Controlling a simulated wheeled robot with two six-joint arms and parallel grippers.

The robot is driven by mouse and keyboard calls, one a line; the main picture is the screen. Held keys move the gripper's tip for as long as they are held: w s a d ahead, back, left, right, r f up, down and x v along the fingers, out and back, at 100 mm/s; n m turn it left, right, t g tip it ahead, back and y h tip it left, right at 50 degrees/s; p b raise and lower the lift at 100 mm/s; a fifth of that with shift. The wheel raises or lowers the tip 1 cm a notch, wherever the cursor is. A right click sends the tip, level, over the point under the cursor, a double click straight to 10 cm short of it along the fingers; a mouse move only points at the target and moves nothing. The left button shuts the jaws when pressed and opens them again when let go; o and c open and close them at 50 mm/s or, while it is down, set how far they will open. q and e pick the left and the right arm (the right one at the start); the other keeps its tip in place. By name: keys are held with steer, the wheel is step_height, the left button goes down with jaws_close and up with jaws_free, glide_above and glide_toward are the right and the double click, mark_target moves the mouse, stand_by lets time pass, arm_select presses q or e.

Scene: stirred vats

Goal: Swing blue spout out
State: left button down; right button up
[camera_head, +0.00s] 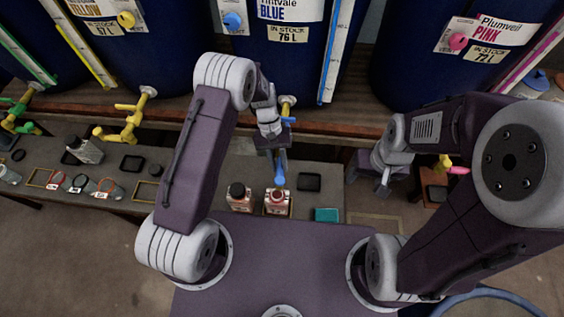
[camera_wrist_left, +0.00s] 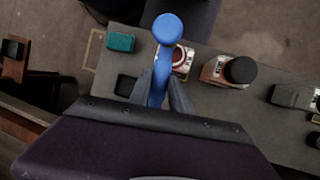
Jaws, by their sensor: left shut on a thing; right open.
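The blue spout (camera_head: 280,181) shows below my left gripper (camera_head: 279,157), at the foot of the blue vat (camera_head: 284,60). It points out over the bench, toward me. In the left wrist view the spout (camera_wrist_left: 168,32) is a blue bar with a round end, between the two fingers of my left gripper (camera_wrist_left: 163,88), which are shut on it. The gripper hides the spout's root and most of its tap. My right gripper (camera_head: 380,183) is open and empty, to the right near the pink tap's spout (camera_head: 459,170).
An open-looking bottle (camera_head: 277,202) stands under the blue spout's end, with a black-capped bottle (camera_head: 240,197) beside it. A teal block (camera_head: 326,215) and a dark square pad (camera_head: 309,182) lie to the right. The yellow tap (camera_head: 130,122) is at left.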

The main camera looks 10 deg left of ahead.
arm_select(q)
steer(key=shift+a+m, duration=0.2)
steer(key=shift+m, duration=0.2)
stand_by(0.3)
steer(key=c, duration=1.2)
jaws_free()
steer(key=shift+a, duration=0.1)
steer(key=v, duration=0.9)
steer(key=shift+w, duration=0.1)
steer(key=shift+r+p, duration=0.1)
steer(key=shift+p, duration=0.2)
